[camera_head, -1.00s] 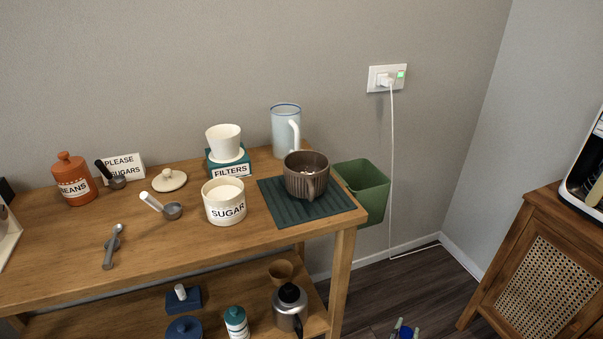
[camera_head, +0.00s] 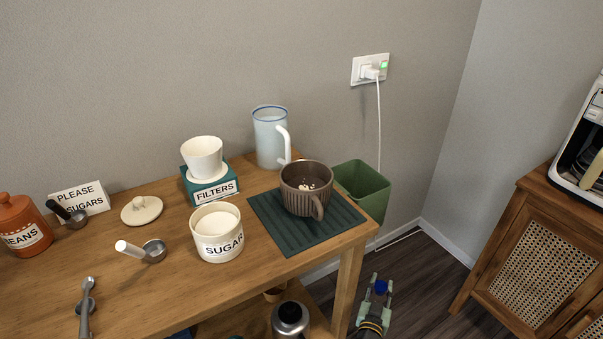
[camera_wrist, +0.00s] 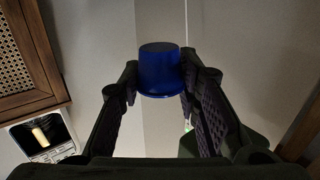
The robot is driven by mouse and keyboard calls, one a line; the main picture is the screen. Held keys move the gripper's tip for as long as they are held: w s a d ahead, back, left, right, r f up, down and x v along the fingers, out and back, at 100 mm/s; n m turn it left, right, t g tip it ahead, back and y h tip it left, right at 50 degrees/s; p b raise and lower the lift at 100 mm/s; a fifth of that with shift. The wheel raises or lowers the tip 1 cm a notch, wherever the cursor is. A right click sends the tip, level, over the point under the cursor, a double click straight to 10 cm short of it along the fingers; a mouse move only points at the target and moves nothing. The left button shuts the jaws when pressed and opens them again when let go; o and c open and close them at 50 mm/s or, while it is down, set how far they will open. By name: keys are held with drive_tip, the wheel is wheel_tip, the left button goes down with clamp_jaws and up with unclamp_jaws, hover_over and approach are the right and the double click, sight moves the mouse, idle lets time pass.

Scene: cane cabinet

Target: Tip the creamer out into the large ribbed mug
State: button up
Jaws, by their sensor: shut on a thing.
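The large ribbed mug (camera_head: 300,197) is brown and stands upright on a dark green ribbed mat at the table's right end, handle towards the front. Small whitish bits show inside it. My gripper (camera_head: 379,288) is low over the floor, right of the table and well apart from the mug. It is shut on a small blue cup, the creamer (camera_head: 381,286). In the wrist view the creamer (camera_wrist: 160,72) sits between the two dark fingertips (camera_wrist: 160,84). Its contents cannot be seen.
The mat (camera_head: 284,236) has bare room around the mug. The sugar pot (camera_head: 217,236), filters box (camera_head: 212,190) and tall pale jug (camera_head: 270,140) stand left of and behind the mug. A green bin (camera_head: 362,187) is behind the table's right end. A cane cabinet (camera_head: 540,270) stands right.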

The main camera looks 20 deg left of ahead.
drive_tip(key=w+d+r+n+y, duration=0.1)
drive_tip(key=w+r+y, duration=0.1)
drive_tip(key=w+r, duration=0.6)
drive_tip(key=w+d+r+n+y, duration=0.1)
drive_tip(key=w+r, duration=0.4)
drive_tip(key=r, duration=0.6)
wheel_tip(320, 180, up, 14)
drive_tip(key=a+n+g+y, duration=0.1)
drive_tip(key=n+y, duration=0.2)
drive_tip(key=y, duration=0.2)
drive_tip(key=s+a+r+n+g+y+p, duration=0.3)
drive_tip(key=s+a+r+n+g+y, duration=0.15)
drive_tip(key=a+r, duration=0.35)
drive_tip(key=s+a+r+n+g+y+p, duration=0.2)
drive_tip(key=s+a+r+n+g+y, duration=0.25)
drive_tip(key=a+r+g, duration=0.35)
wheel_tip(320, 180, down, 6)
drive_tip(key=s, duration=0.2)
drive_tip(key=shift+s+r+n+t, duration=0.2)
drive_tip(key=shift+r+n+t, duration=0.05)
drive_tip(key=shift+n+t, duration=0.15)
drive_tip(key=shift+s+d, duration=0.1)
